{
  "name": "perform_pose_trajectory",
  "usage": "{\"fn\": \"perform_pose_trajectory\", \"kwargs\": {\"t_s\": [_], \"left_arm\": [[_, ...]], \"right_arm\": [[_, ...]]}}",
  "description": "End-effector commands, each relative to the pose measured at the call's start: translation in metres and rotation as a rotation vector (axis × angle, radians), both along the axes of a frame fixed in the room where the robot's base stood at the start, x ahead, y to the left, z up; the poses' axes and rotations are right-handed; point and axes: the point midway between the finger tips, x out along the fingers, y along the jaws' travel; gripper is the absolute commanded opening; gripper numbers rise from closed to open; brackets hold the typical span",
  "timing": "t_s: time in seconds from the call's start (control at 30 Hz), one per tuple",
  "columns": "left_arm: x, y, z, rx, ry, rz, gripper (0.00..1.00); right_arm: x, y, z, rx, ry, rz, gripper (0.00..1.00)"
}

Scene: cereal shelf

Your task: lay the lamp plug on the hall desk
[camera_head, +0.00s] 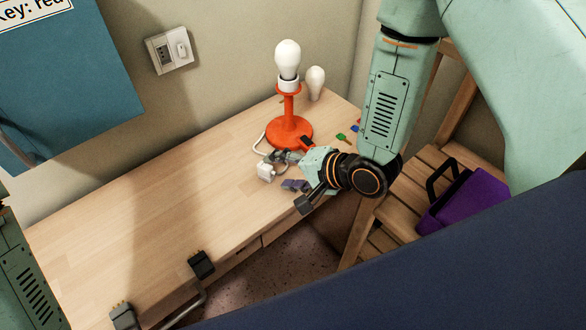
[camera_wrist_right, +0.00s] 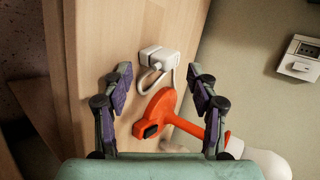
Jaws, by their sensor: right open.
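The white lamp plug (camera_head: 265,173) appears to lie on the wooden hall desk (camera_head: 150,205), in front of the orange lamp (camera_head: 290,130). Its white cord loops back to the lamp base. My right gripper (camera_head: 286,172) is open beside the plug. In the right wrist view the plug (camera_wrist_right: 158,58) shows beyond and between the spread fingertips (camera_wrist_right: 159,78), apart from both. The lamp (camera_wrist_right: 168,115) also shows there, below the plug. My left gripper (camera_head: 162,290) is at the desk's front edge, lower left, its two dark fingers wide apart and empty.
A loose white bulb (camera_head: 315,82) stands behind the lamp. Small coloured keys, green (camera_head: 341,137) among them, lie right of it. A wall outlet (camera_head: 170,50) is above the desk. A purple bag (camera_head: 465,205) rests on a wooden chair at right. The desk's left part is clear.

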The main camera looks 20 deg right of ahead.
Motion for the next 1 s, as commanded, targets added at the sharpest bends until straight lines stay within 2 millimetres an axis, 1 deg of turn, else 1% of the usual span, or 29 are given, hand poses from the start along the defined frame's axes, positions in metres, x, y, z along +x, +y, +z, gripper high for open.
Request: {"fn": "perform_pose_trajectory", "kwargs": {"t_s": [0.1, 0.27, 0.5, 0.7, 1.0], "left_arm": [[0.000, 0.000, 0.000, 0.000, 0.000, 0.000, 0.40], [0.000, 0.000, 0.000, 0.000, 0.000, 0.000, 0.40], [0.000, 0.000, 0.000, 0.000, 0.000, 0.000, 0.40], [0.000, 0.000, 0.000, 0.000, 0.000, 0.000, 0.40], [0.000, 0.000, 0.000, 0.000, 0.000, 0.000, 0.40]], "right_arm": [[-0.011, -0.009, 0.011, 0.005, -0.001, -0.006, 0.59], [-0.024, -0.019, 0.023, 0.006, -0.002, -0.005, 0.59], [-0.037, -0.029, 0.033, 0.002, -0.001, -0.003, 0.59], [-0.042, -0.030, 0.036, 0.002, -0.001, 0.001, 0.59], [-0.042, -0.031, 0.036, 0.001, -0.002, 0.001, 0.59]]}}
